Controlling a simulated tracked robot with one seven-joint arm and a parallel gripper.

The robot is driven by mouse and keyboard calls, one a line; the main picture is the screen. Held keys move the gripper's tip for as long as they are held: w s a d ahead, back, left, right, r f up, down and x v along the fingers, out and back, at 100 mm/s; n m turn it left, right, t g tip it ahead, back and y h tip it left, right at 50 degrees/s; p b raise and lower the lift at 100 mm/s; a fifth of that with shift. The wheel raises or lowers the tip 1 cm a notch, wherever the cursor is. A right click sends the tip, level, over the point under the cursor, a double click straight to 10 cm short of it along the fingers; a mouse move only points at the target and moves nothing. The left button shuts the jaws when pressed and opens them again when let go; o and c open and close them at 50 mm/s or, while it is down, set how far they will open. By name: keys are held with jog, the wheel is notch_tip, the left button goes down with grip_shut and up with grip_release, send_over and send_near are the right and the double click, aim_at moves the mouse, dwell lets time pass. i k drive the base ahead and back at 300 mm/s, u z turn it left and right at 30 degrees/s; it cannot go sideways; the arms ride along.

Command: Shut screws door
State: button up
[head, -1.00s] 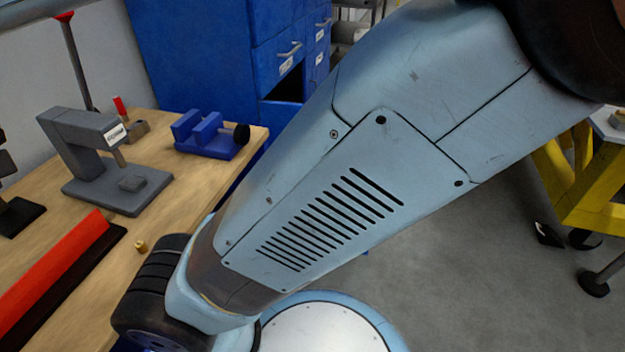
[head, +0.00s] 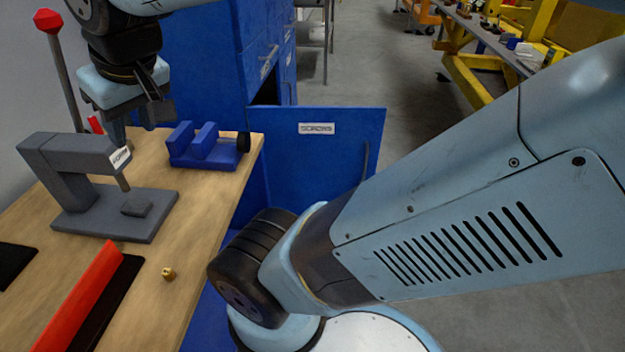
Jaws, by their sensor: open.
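The screws door (head: 330,165) is a flat blue panel with a white label reading SCREWS and a bar handle near its right edge. It stands open, swung out from the blue cabinet (head: 205,75), with a dark opening behind its upper left part. My gripper (head: 138,128) is at the upper left, over the far end of the workbench. It is open, appears empty, and is well left of the door, apart from it. My forearm hides the floor right of the door, and my elbow covers its lower part.
Yellow frames (head: 470,80) stand at the far right.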

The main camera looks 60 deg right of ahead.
aim_at(314, 154)
jog(key=z, duration=0.05)
jog(key=i, duration=0.15)
jog(key=z, duration=1.65)
jog(key=k, duration=0.8)
jog(key=z, duration=0.2)
jog(key=i, duration=0.8)
jog(key=u, duration=0.25)
jog(key=k, duration=0.3)
